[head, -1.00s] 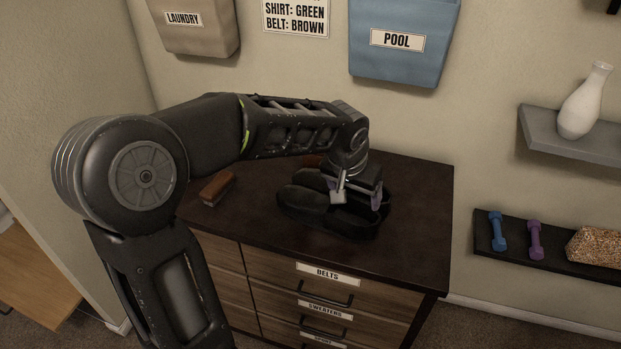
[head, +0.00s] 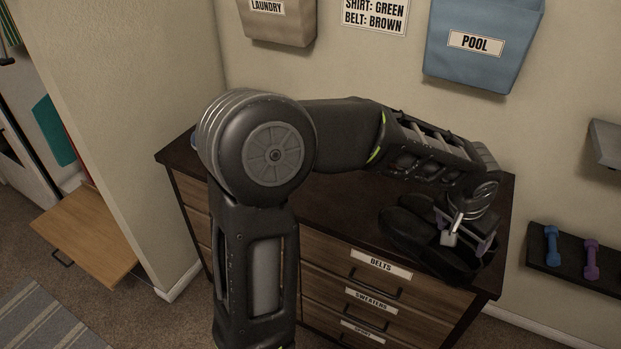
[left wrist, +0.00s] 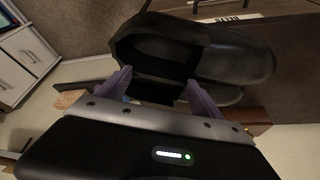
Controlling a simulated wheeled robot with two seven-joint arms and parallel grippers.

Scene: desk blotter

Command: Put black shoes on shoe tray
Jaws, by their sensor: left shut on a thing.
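The pair of black shoes (head: 405,230) is at the front right corner of the dresser top in the head view. My left gripper (head: 468,232) is shut on the black shoes, at their right end. In the left wrist view the shoes (left wrist: 225,48) fill the upper middle, with the purple fingertips of the gripper (left wrist: 160,88) at the near shoe's rim. Whether the soles touch the dresser top I cannot tell. I cannot make out a shoe tray in these frames. My right gripper is not in view.
The dresser (head: 340,222) has labelled drawers. A shelf with a blue dumbbell (head: 552,245) and a purple dumbbell (head: 590,258) is at the right.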

